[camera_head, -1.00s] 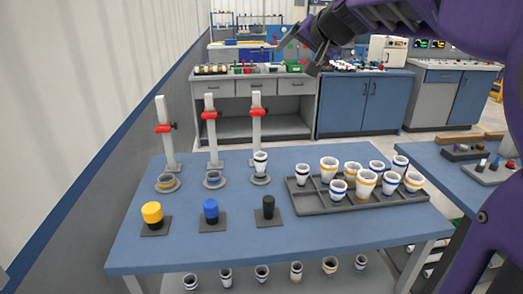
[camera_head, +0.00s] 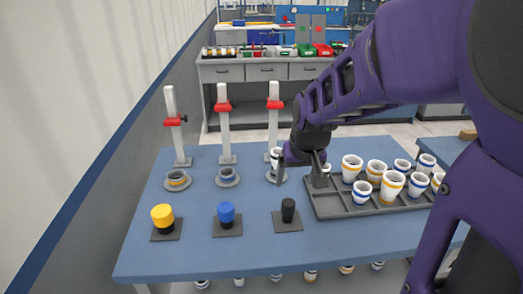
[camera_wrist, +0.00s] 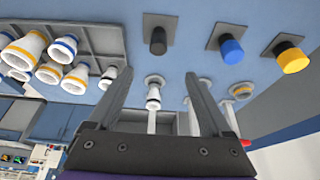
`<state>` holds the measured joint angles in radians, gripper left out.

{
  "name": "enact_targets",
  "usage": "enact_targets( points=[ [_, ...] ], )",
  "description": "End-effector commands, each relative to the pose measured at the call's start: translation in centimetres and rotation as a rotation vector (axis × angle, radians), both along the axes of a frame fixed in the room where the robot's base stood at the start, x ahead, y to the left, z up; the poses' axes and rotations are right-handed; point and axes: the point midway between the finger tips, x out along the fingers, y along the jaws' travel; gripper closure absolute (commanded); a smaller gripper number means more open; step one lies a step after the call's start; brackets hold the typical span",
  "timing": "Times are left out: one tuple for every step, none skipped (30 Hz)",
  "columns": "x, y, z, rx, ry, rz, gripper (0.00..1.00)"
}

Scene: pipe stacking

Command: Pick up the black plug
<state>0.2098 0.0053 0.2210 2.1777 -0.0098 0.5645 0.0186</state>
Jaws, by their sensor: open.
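The black plug (camera_head: 288,210) stands upright on a small dark square base at the front of the blue table, right of the blue plug (camera_head: 227,213) and the yellow plug (camera_head: 162,216). In the wrist view the black plug (camera_wrist: 158,41) shows beyond my fingertips, between their lines, with nothing touching it. My gripper (camera_head: 300,184) hangs over the table behind the black plug, near the tray's left end. In the wrist view its two fingers (camera_wrist: 156,76) are spread wide and empty.
A dark tray (camera_head: 345,212) with several white pipe pieces is right of the black plug. Three grey posts with red clamps (camera_head: 223,107) stand behind the plugs, each by a round holder. A white pipe piece (camera_wrist: 153,92) stands at the holder nearest my gripper. The table's front strip is clear.

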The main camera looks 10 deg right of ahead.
Motion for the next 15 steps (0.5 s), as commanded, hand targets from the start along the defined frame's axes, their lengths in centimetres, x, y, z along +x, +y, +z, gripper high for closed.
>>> enact_targets(
  points=[
    [0.0, 0.0, -0.6, -0.001, 0.005, 0.001, 0.17],
    [0.1, 0.0, -1.0, -0.002, 0.006, 0.001, 0.17],
    [0.4, 0.0, -1.7, -0.002, 0.008, 0.001, 0.17],
    [0.6, 0.0, -2.2, -0.001, 0.008, 0.002, 0.17],
    [0.8, 0.0, -2.8, -0.001, 0.008, 0.002, 0.17],
    [1.2, 0.0, -3.7, 0.0, 0.008, 0.002, 0.17],
    [1.4, 0.0, -4.3, 0.0, 0.008, 0.002, 0.17],
    [1.7, 0.0, -5.0, 0.0, 0.008, 0.002, 0.17],
    [2.1, 0.0, -5.8, 0.0, 0.008, 0.002, 0.17],
    [2.3, 0.0, -6.4, 0.0, 0.008, 0.003, 0.17],
    [2.6, 0.0, -7.0, 0.0, 0.007, 0.002, 0.17],
    [2.9, 0.0, -7.8, 0.001, 0.007, 0.001, 0.17],
    [3.1, 0.0, -8.4, 0.0, 0.007, 0.002, 0.17],
    [3.4, 0.0, -8.9, 0.0, 0.006, 0.002, 0.17],
    [3.6, 0.0, -9.5, 0.001, 0.007, 0.001, 0.17]
  ],
)
